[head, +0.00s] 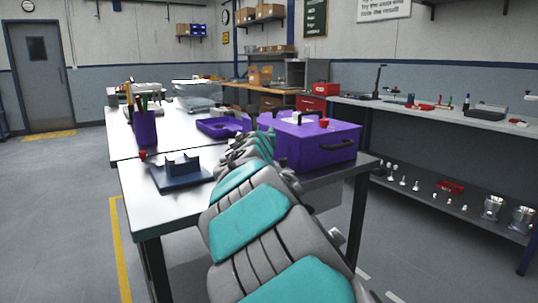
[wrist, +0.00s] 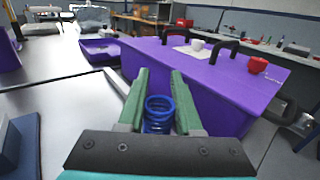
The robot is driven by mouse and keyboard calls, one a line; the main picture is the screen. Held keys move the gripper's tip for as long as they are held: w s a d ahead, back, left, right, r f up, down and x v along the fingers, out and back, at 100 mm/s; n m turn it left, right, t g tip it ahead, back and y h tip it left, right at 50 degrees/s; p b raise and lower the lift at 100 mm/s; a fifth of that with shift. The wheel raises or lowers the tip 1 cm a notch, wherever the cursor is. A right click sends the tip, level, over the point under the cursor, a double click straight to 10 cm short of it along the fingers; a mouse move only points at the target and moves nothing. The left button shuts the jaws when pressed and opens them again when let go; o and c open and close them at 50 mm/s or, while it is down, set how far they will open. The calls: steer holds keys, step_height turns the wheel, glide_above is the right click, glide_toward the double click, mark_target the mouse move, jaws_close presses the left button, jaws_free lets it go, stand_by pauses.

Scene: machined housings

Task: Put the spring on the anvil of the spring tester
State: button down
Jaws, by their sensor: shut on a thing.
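My gripper (wrist: 159,72) has two green fingers with a blue coil spring (wrist: 160,112) held between them in the wrist view. The spring looks roughly upright, its upper coils open toward the camera. Behind it stands the purple box, with the table top to the left. In the head view my arm covers the gripper and the spring. I cannot pick out the spring tester or its anvil for certain. A dark blue base with a raised, notched block (head: 182,170) stands on the near left of the table; part of a blue piece shows at the left edge of the wrist view.
The purple box (head: 318,145) has dark handles, a red knob and a white cup on top. A purple tray (head: 222,127) and a purple pen holder (head: 145,127) stand farther back. A long side bench (head: 440,112) runs right. The table's front left is mostly bare.

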steer(key=shift+f+b, duration=1.55)
steer(key=shift+f, duration=1.95)
steer(key=c, duration=0.6)
jaws_free()
steer(key=shift+f, duration=0.1)
